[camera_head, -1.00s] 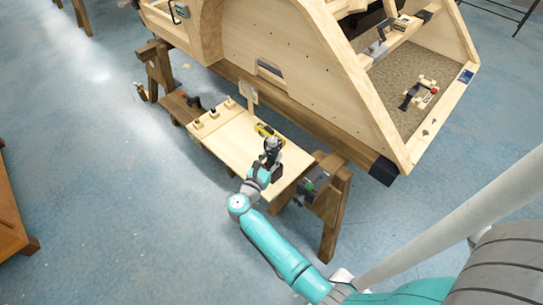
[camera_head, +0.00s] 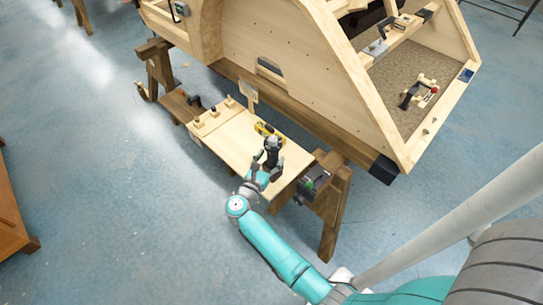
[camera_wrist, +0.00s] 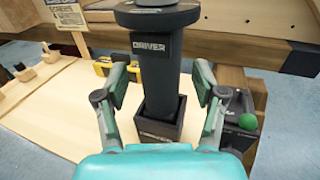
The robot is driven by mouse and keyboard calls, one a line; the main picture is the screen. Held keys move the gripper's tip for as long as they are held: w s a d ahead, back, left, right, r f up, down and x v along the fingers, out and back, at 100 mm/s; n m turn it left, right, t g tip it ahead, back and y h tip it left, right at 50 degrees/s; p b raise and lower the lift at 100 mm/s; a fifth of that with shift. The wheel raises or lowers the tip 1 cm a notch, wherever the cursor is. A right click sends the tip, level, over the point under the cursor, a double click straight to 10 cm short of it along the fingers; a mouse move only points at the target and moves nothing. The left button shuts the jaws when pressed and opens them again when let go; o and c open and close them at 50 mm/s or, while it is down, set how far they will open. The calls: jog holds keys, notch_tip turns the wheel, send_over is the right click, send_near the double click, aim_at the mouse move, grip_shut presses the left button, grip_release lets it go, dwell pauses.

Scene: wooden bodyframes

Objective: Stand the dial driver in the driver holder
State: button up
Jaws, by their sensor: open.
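The dial driver (camera_wrist: 158,75) is a dark upright tool with a wide round top and the label "DRIVER" in the wrist view. Its lower end is inside the square black driver holder (camera_wrist: 158,131), which stands on the pale board, and it looks upright. The driver also shows in the head view (camera_head: 272,146) as a small dark shape. My gripper (camera_wrist: 161,80) is open, with one finger on each side of the driver's shaft and visible gaps between. In the head view my gripper (camera_head: 264,165) is at the driver; the fingers are too small to make out there. The driver's bottom tip is hidden.
A yellow tool (camera_head: 267,130) lies behind the driver. A dark device with a green knob (camera_wrist: 248,122) is to the right. Wooden blocks (camera_head: 212,112) and a sign (camera_head: 250,91) stand at the board's far left. The large wooden bodyframe (camera_head: 290,75) rises behind. The board's front left is clear.

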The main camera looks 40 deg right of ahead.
jog(key=v, duration=2.2)
jog(key=shift+s, duration=0.15)
jog(key=shift+a, duration=0.15)
jog(key=s+d+r+n+t+y, duration=0.2)
jog(key=s+d+r+n+t, duration=0.15)
jog(key=s+n+t, duration=0.4)
jog(key=s+d+r+n+t+y, duration=0.1)
jog(key=s+d+r+n+t, duration=0.3)
jog(key=n, duration=0.7)
jog(key=s+a+r+n+g+y, duration=0.1)
jog(key=s+n+y, duration=0.3)
jog(key=n, duration=0.6)
jog(key=s+a+r+n+y, duration=0.3)
jog(key=s+a+n+y, duration=0.1)
jog(key=s+n, duration=0.5)
jog(key=s+a+r+n+g+y, duration=0.1)
jog(key=s+a+r+n+y, duration=0.2)
jog(key=n, duration=0.9)
jog(key=s+y, duration=0.2)
jog(key=s, duration=0.2)
jog(key=shift+a+g+y, duration=0.2)
jog(key=shift+g+y, duration=0.15)
jog(key=shift+y, duration=0.05)
jog(key=shift+n, duration=0.25)
